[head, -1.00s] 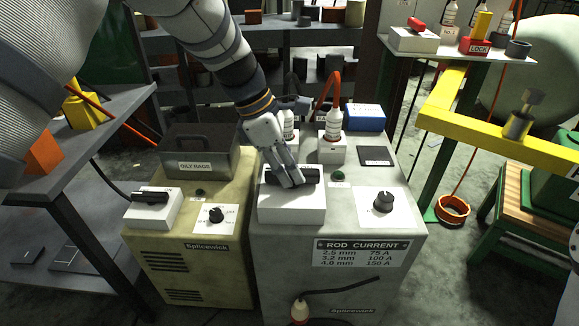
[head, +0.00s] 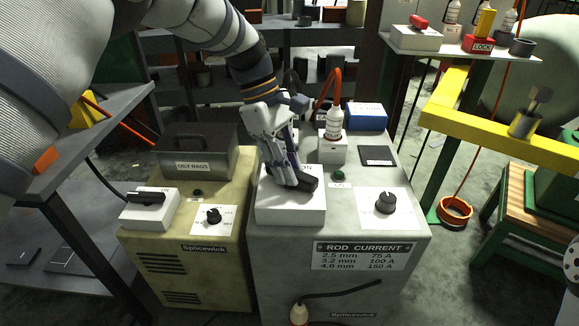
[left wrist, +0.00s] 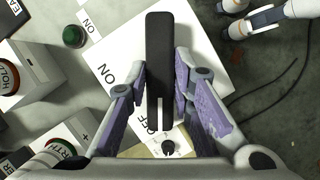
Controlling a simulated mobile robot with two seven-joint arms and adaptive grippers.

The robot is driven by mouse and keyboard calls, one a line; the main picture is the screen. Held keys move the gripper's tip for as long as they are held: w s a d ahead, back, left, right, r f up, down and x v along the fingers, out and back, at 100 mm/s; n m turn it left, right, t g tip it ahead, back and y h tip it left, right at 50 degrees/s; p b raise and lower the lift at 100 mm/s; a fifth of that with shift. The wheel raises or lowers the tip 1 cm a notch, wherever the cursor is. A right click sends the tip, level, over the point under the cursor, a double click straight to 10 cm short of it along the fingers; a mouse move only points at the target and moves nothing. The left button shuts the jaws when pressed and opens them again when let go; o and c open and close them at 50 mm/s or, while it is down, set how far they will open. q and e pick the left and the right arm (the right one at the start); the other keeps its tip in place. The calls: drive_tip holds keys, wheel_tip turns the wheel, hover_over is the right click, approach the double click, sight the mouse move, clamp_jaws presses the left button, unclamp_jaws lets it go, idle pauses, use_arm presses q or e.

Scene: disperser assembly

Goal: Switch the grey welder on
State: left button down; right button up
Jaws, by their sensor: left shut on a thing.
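The grey welder (head: 290,260) stands in the middle of the head view. On its top is a white switch box (head: 290,212) with a black rotary handle (head: 307,183). The handle also shows in the left wrist view (left wrist: 160,60), with ON printed to its left and OFF near its lower end. My left gripper (head: 283,180) is shut on the handle, one finger on each side. A dark green lamp (head: 338,175) sits beside the switch and looks unlit. My right gripper (left wrist: 232,18) shows at the top right of the left wrist view, fingers apart, empty, over the floor.
A beige welder (head: 190,265) with its own black-handled switch (head: 147,197) and an oily rags box (head: 198,160) stands left. A current knob (head: 386,201) is to the right.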

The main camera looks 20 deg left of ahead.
use_arm(q)
drive_tip(key=m, duration=0.2)
drive_tip(key=m+g+b, duration=0.1)
drive_tip(key=m, duration=0.1)
drive_tip(key=m+g+y+b, duration=0.1)
drive_tip(key=m, duration=0.1)
drive_tip(key=shift+w+d+f+m, duration=0.1)
drive_tip(key=shift+w+f+m, duration=0.05)
drive_tip(key=shift+f+m, duration=0.15)
drive_tip(key=m+y+b, duration=0.1)
drive_tip(key=m, duration=0.1)
drive_tip(key=m+g+b, duration=0.1)
drive_tip(key=m, duration=0.1)
drive_tip(key=shift+d+r+m+y, duration=0.1)
drive_tip(key=shift+r+m+y, duration=0.1)
drive_tip(key=shift+m+y, duration=0.2)
use_arm(e)
drive_tip(key=s+f+g, duration=0.1)
drive_tip(key=s+f, duration=0.3)
drive_tip(key=shift+f+g, duration=0.3)
drive_tip(key=shift+f, duration=0.05)
use_arm(q)
drive_tip(key=shift+m, duration=0.3)
use_arm(e)
drive_tip(key=shift+s, duration=0.1)
use_arm(q)
drive_tip(key=c, duration=1.4)
unclamp_jaws()
drive_tip(key=shift+r, duration=0.1)
